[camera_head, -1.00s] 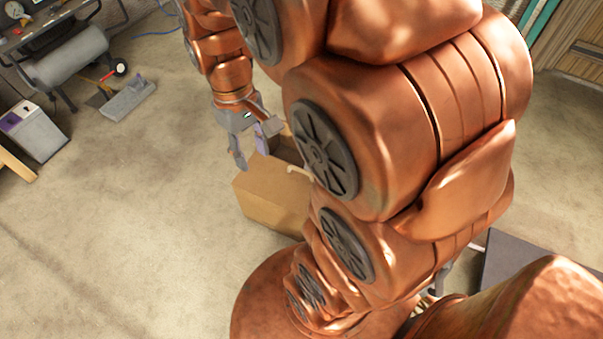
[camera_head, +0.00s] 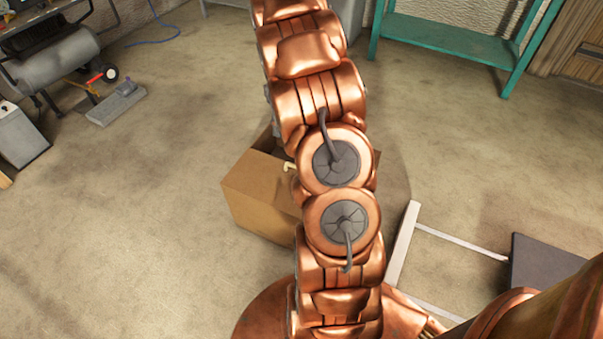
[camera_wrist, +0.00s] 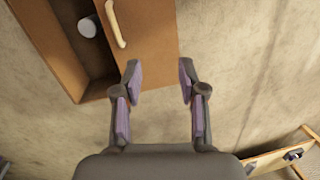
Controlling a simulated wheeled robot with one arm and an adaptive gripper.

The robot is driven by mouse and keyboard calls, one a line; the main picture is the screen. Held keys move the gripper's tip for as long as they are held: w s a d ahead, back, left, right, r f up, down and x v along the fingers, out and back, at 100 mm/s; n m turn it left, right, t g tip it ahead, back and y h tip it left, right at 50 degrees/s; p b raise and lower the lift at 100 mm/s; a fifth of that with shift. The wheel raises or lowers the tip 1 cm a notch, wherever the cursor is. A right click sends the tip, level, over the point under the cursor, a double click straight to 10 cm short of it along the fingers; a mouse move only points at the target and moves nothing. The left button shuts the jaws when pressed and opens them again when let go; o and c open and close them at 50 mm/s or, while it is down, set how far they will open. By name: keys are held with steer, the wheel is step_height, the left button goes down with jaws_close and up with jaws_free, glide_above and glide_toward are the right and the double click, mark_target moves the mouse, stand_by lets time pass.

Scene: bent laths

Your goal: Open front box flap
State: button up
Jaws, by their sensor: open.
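A brown cardboard-coloured box (camera_head: 258,196) stands on the floor in the head view, its right side hidden behind my arm. In the wrist view, the box's flap (camera_wrist: 150,40) is a flat brown panel at the top, with a pale curved handle (camera_wrist: 117,25) near its left edge. Left of it is a dark opening, with a small white round object (camera_wrist: 87,25) inside. My gripper (camera_wrist: 159,72) is open and empty. Its left fingertip is by the flap's lower edge, and contact cannot be told. My gripper is hidden in the head view.
A grey compressor-like tank (camera_head: 65,62) stands at the upper left. A teal bench (camera_head: 450,38) stands at the back right. A pale frame (camera_head: 402,245) and a dark flat panel (camera_head: 545,268) lie to the right. The floor left of the box is clear.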

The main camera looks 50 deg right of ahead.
steer(key=shift+n+t+y, duration=0.3)
steer(key=shift+n+t, duration=0.1)
steer(key=shift+n, duration=0.3)
steer(key=shift+w+d+f+b, duration=0.15)
steer(key=shift+d+f+b, duration=1.2)
steer(key=shift+f, duration=2.75)
steer(key=shift+w+d+f+b, duration=0.1)
steer(key=shift+d+f+b, duration=1.3)
steer(key=shift+f, duration=2.75)
steer(key=shift+w+d+f+b, duration=0.15)
steer(key=shift+d+f+b, duration=1.2)
steer(key=shift+f, duration=2.75)
jaws_close()
steer(key=shift+d+r, duration=0.1)
steer(key=shift+d, duration=0.05)
